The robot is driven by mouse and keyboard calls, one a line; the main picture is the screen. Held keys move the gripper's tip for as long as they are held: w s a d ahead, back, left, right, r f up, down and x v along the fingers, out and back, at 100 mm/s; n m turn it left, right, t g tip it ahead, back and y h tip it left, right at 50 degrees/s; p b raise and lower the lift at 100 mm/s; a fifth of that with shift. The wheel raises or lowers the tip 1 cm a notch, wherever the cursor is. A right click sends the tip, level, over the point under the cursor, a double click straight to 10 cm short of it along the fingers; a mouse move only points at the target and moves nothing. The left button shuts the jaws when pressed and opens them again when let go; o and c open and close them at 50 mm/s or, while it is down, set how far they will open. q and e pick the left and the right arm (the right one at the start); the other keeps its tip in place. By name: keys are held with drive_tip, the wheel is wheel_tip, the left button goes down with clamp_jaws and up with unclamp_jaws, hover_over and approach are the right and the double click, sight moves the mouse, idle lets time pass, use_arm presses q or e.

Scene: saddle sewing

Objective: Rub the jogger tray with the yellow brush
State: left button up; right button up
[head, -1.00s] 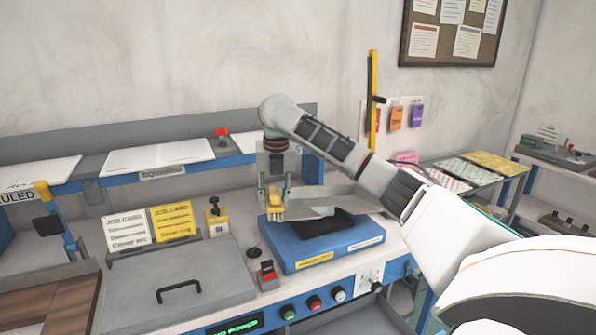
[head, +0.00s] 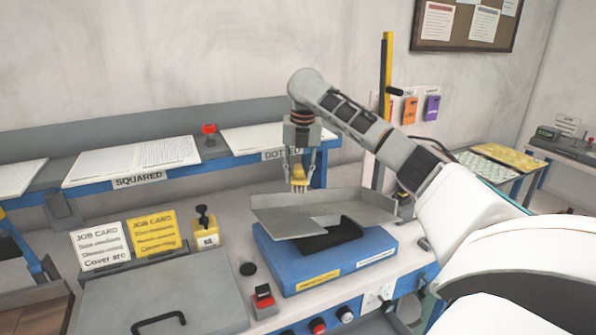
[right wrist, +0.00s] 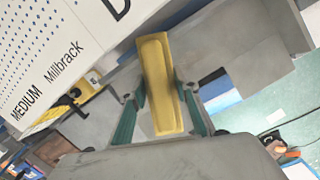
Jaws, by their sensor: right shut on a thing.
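The yellow brush (head: 299,175) is held upright with its bristles down by my right gripper (head: 300,165). My right gripper is shut on it, behind the back edge of the jogger tray. The brush's yellow back (right wrist: 160,85) also shows between the fingers in the right wrist view. The grey metal jogger tray (head: 355,203) sits tilted above a blue base (head: 325,260), with a dark piece under it. I cannot tell whether the bristles touch the tray. My left gripper is not in view.
A shelf with paper stacks labelled SQUARED (head: 130,163) and DOTTED runs behind. Job cards (head: 155,232) and a yellow stamp-like item (head: 206,228) stand to the left. A grey lid with a handle (head: 160,300) lies at front left. A yellow post (head: 386,75) rises at the back.

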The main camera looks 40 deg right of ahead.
drive_tip(key=shift+s+a+f, duration=0.25)
drive_tip(key=shift+f, duration=0.75)
drive_tip(key=shift+s+a+f, duration=0.2)
drive_tip(key=shift+a+f, duration=0.05)
drive_tip(key=shift+f, duration=0.7)
drive_tip(key=shift+s+a+f, duration=0.25)
drive_tip(key=shift+f, duration=0.75)
clamp_jaws()
drive_tip(key=shift+f, duration=0.1)
drive_tip(key=shift+s+d+f, duration=0.15)
drive_tip(key=shift+s+d, duration=0.5)
drive_tip(key=shift+d, duration=1.5)
drive_tip(key=shift+s+d+f, duration=0.2)
drive_tip(key=shift+s+d, duration=0.5)
drive_tip(key=shift+d, duration=1.45)
drive_tip(key=shift+s+d+f, duration=0.15)
drive_tip(key=shift+s+d, duration=0.5)
drive_tip(key=shift+d, duration=1.5)
drive_tip(key=shift+r, duration=0.1)
drive_tip(key=shift+w+a+r, duration=0.45)
drive_tip(key=shift+w+a, duration=0.35)
drive_tip(key=shift+a, duration=1.3)
drive_tip(key=shift+w+a+r, duration=0.5)
drive_tip(key=shift+w+a, duration=0.25)
drive_tip(key=shift+a, duration=1.3)
drive_tip(key=shift+w+a+r, duration=0.45)
drive_tip(key=shift+w+a, duration=0.35)
drive_tip(key=shift+a, duration=1.3)
